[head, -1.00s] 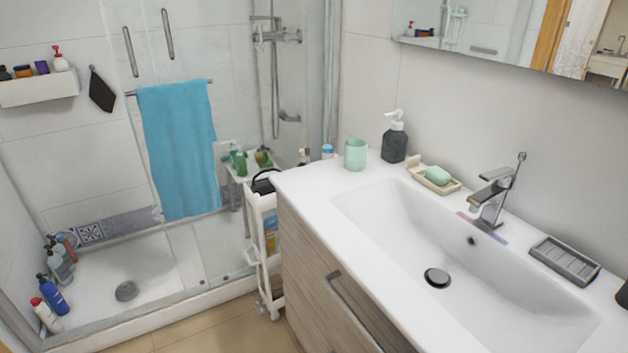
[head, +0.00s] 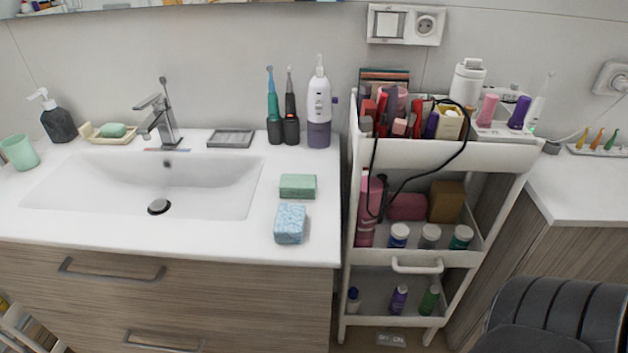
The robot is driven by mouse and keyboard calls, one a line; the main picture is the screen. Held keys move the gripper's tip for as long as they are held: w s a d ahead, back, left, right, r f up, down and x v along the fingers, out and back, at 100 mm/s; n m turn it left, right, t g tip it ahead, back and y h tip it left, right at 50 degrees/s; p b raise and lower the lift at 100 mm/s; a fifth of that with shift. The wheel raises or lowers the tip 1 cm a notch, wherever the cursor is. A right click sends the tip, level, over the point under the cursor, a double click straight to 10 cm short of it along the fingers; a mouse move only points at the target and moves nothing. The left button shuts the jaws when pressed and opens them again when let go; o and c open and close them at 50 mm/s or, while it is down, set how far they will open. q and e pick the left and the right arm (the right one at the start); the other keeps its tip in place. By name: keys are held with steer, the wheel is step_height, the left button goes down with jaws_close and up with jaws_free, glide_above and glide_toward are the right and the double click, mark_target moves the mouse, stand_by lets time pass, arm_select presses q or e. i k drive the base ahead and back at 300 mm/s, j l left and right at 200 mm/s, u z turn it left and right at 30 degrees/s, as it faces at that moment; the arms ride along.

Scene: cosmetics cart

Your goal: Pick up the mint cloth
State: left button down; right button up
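A small mint-green block (head: 298,186), which looks like the folded mint cloth, lies flat on the white sink counter (head: 316,240), to the right of the basin. I cannot tell its material for sure. A light blue patterned block (head: 290,224), like a sponge or folded cloth, lies just in front of it, nearer the counter's front edge. Nothing rests on the mint one. Neither of my grippers is in the head view.
Electric toothbrushes (head: 283,120) and a white-purple bottle (head: 319,105) stand behind. A loaded white cart (head: 440,156) with a hanging black cord is right of the counter. A dark chair (head: 560,318) is at lower right. Counter around the mint block is mostly clear.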

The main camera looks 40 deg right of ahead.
mark_target(292, 186)
steer(key=z, duration=1.25)
steer(key=i+j+z, duration=0.2)
steer(key=i+j, duration=0.15)
steer(key=j, duration=0.2)
